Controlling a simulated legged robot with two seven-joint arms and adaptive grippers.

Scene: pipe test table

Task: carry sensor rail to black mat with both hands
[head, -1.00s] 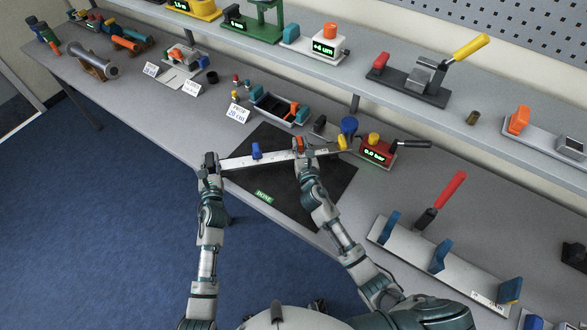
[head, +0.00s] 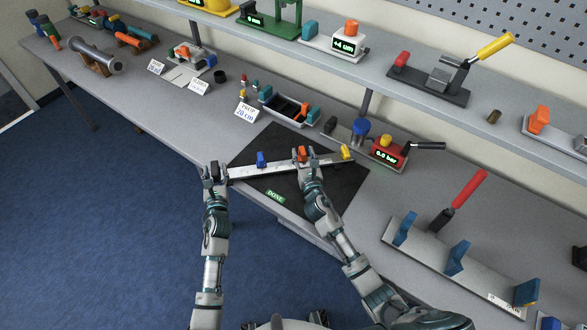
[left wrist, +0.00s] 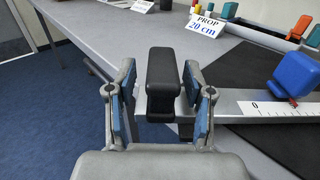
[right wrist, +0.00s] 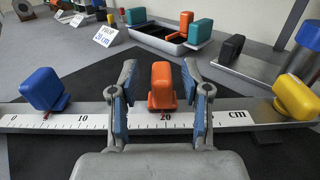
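The sensor rail (head: 283,168) is a long pale ruler bar with a blue block (right wrist: 43,90), an orange block (right wrist: 161,86) and a yellow block (right wrist: 296,97). It lies across the black mat (head: 335,185), its left end reaching the mat's left side; whether it touches the mat is hard to tell. A black handle (left wrist: 163,82) is at its left end. My left gripper (left wrist: 160,78) stands around this handle, with gaps on both sides. My right gripper (right wrist: 157,82) is open around the orange block, with gaps on both sides.
A green DONE label (head: 276,196) marks the mat's front edge. A prop sign (head: 246,112) and a tray (head: 287,108) stand behind it. A red gauge (head: 390,150) is right of the mat, and a bracketed rail (head: 440,262) lies further right.

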